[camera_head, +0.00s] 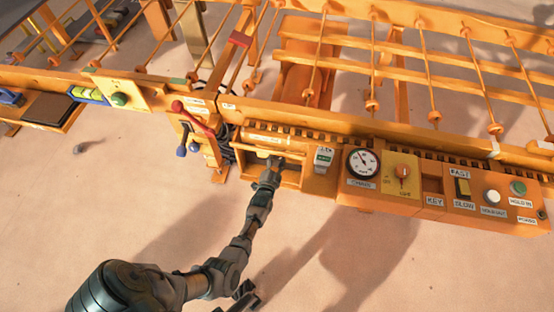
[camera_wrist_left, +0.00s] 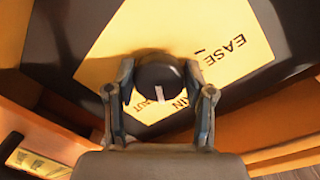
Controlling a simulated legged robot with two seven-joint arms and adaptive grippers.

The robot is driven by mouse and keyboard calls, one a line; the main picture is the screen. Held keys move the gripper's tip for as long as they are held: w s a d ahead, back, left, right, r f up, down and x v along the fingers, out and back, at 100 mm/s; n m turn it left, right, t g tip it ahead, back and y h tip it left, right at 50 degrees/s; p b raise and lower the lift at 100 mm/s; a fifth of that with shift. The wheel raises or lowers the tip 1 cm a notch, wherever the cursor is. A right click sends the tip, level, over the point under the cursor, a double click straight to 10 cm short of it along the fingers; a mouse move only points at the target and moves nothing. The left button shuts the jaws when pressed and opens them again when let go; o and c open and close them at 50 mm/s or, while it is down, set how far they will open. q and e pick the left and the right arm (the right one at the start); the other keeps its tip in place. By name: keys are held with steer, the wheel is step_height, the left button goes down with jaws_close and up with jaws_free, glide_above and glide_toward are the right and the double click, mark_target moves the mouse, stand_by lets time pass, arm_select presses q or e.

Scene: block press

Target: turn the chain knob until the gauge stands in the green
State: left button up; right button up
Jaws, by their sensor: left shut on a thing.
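The black chain knob (camera_wrist_left: 159,80) has a short white mark and sits on a yellow label plate (camera_wrist_left: 119,47) lettered "EASE". My left gripper (camera_wrist_left: 160,95) is shut on the knob, one finger on each side. In the head view my left gripper (camera_head: 274,163) reaches into the orange recess and hides the knob. The round gauge (camera_head: 363,163) with a white face is labelled "CHAIN". Its dark needle appears to point up and left; a green zone is too small to make out. A dark part at the bottom edge may be my right gripper (camera_head: 243,297).
Right of the gauge are an orange knob on a yellow plate (camera_head: 401,182), a fast/slow switch (camera_head: 463,188), a white button (camera_head: 491,196) and a green button (camera_head: 518,187). A red-handled lever (camera_head: 196,119) stands left of the recess. The floor in front is clear.

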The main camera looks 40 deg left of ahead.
arm_select(q)
steer(key=shift+w+d+f, duration=0.1)
steer(key=shift+d, duration=0.1)
steer(key=o, duration=1.1)
steer(key=shift+o, duration=0.2)
steer(key=f+v, duration=0.1)
steer(key=v, duration=1.1)
steer(key=shift+r, duration=0.45)
